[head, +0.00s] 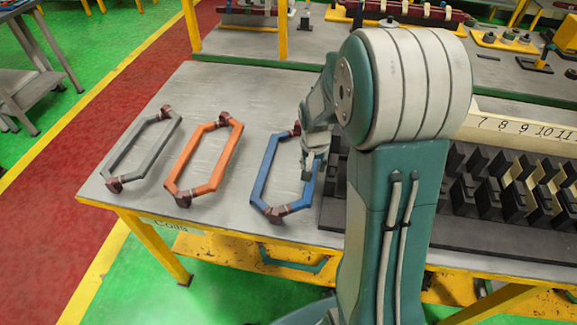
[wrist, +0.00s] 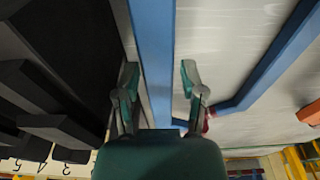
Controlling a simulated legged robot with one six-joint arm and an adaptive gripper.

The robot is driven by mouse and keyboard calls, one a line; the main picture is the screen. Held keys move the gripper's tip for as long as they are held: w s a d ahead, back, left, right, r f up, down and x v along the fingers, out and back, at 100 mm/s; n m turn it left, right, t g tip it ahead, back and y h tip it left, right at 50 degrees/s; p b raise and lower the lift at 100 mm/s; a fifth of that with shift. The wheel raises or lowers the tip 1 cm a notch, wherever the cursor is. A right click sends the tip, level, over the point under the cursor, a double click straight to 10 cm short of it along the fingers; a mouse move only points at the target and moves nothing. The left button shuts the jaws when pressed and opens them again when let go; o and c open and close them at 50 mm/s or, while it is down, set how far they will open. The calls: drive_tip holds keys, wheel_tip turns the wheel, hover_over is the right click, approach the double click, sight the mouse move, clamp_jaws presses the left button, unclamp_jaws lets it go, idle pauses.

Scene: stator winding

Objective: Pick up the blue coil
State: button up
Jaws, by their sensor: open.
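The blue coil (head: 265,172) lies flat on the grey table, a long six-sided frame with dark red-brown ends. My gripper (head: 308,172) is at its right long side and hides part of it. In the wrist view my gripper (wrist: 159,78) is open, with one finger on each side of a straight blue bar (wrist: 155,50) of the coil. The fingers look apart from the bar; I cannot tell how far down they reach. The coil's other long side (wrist: 270,65) runs at the right of the wrist view.
An orange coil (head: 204,158) and a grey coil (head: 143,148) lie to the left. A black slotted stator block (head: 470,215) stands close on the right, beside a numbered strip (head: 530,128). Bare table (head: 225,90) lies behind the coils.

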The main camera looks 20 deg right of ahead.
drive_tip(key=shift+w+f, duration=0.1)
drive_tip(key=shift+f, duration=0.65)
drive_tip(key=shift+d, duration=0.1)
clamp_jaws()
drive_tip(key=shift+r, duration=0.15)
